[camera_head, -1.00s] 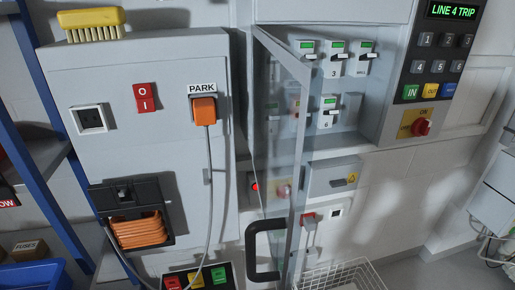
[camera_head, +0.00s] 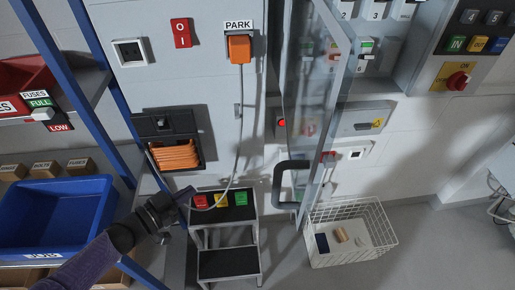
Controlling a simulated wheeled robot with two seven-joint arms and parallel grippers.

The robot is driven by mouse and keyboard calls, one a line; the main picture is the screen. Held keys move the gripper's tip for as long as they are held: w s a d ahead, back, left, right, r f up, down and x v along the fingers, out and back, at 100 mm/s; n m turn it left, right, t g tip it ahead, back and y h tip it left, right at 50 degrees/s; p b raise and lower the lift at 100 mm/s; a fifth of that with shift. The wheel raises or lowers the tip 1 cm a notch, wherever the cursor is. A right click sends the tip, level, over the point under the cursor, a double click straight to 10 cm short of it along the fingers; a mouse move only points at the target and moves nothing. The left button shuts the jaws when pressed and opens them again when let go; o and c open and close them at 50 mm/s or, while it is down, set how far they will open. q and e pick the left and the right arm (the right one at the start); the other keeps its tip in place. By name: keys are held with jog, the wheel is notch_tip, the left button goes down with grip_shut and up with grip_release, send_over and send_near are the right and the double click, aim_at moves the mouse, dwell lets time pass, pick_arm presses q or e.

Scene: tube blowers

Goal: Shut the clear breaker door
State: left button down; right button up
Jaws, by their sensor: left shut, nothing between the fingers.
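The clear breaker door (camera_head: 305,110) stands open, swung out from the left side of the breaker cabinet (camera_head: 412,45). Its black handle (camera_head: 284,182) is at the lower left of the door. My left gripper (camera_head: 187,196) is shut and empty, low at the left, near the red button on the step stool's top and left of the door handle, apart from it. My right gripper does not show.
A step stool (camera_head: 228,262) with red, yellow and green buttons stands below the grey cabinet. A white wire basket (camera_head: 384,243) sits on the floor under the door. A blue bin (camera_head: 95,212) and blue shelf posts are at the left. A grey cable hangs from the orange PARK plug (camera_head: 239,48).

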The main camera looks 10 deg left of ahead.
pick_arm(q)
jog(key=s+d+r+m+g+h+p, duration=0.1)
jog(key=s+r+m+g+h, duration=0.3)
jog(key=r, duration=0.3)
jog(key=s+d+r+m+g+h+p, duration=0.1)
jog(key=d+r+m+g, duration=0.15)
jog(key=r+g, duration=0.4)
jog(key=s+d+r+m+g+h+p, duration=0.1)
jog(key=s+r+m+g+h, duration=0.3)
jog(key=r, duration=0.4)
jog(key=d+p, duration=0.3)
jog(key=d, duration=1)
jog(key=shift+w+f+y, duration=0.3)
jog(key=shift+y, duration=0.1)
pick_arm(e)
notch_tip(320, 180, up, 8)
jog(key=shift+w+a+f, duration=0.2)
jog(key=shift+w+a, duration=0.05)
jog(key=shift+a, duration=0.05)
pick_arm(q)
jog(key=shift+d+m, duration=0.15)
jog(key=shift+m, duration=0.1)
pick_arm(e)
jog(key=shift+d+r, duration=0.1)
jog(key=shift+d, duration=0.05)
